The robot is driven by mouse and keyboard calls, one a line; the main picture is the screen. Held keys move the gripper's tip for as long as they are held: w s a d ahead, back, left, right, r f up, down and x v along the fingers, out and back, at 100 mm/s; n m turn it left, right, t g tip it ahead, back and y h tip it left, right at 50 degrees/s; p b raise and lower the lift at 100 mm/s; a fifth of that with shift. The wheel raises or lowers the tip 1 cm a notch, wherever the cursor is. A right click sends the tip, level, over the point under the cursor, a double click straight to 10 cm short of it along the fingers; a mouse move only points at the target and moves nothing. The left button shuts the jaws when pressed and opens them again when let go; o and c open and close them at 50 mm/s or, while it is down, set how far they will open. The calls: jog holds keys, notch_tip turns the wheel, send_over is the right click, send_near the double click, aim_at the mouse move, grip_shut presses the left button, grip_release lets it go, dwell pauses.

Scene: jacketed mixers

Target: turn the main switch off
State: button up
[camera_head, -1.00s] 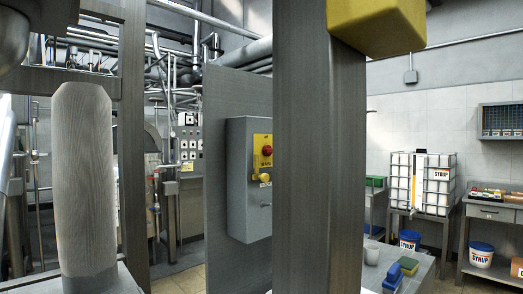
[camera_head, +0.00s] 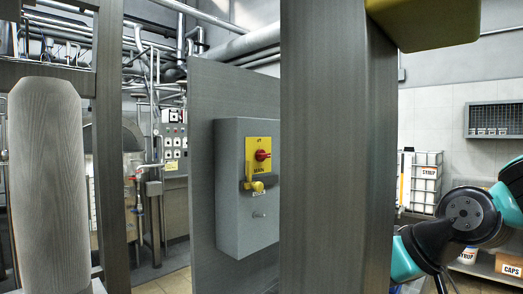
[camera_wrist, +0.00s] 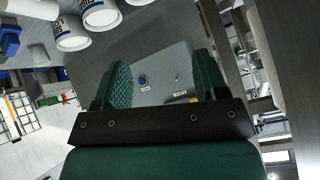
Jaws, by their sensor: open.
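The main switch (camera_head: 262,155) is a red knob on a yellow plate, on the front of a grey wall box (camera_head: 230,190). A yellow handle or knob (camera_head: 257,186) sits just below it, with a small label and a latch underneath. My gripper (camera_wrist: 160,68) shows in the wrist view with its two green fingers apart and nothing between them. The grey box (camera_wrist: 165,70) lies beyond the fingers, apparently upside down, with a blue button (camera_wrist: 142,80) and a bit of yellow (camera_wrist: 195,99) low behind the gripper body. The red knob is hidden there.
A thick grey post (camera_head: 335,150) hides the box's right part in the head view, with a yellow block (camera_head: 425,22) at its top. The box hangs on a grey panel (camera_head: 203,150). White buckets (camera_wrist: 72,32) show in the wrist view.

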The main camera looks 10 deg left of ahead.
jog(key=w+a+r+n+t+y, duration=0.2)
jog(key=w+a+r+t+y, duration=0.15)
jog(key=w+r, duration=0.6)
jog(key=n+t+y+p, duration=0.2)
jog(key=y, duration=0.2)
send_near(266, 155)
jog(key=p+x, duration=0.2)
jog(key=x, duration=0.1)
jog(key=p+x, duration=0.5)
jog(key=shift+w+a+r, duration=0.2)
jog(key=shift+w+r, duration=0.05)
jog(key=shift+w+a+f, duration=0.15)
jog(key=shift+w+a, duration=0.3)
jog(key=shift+a, duration=0.1)
jog(key=shift+c, duration=0.5)
jog(key=c, duration=0.8)
jog(key=shift+f, duration=0.1)
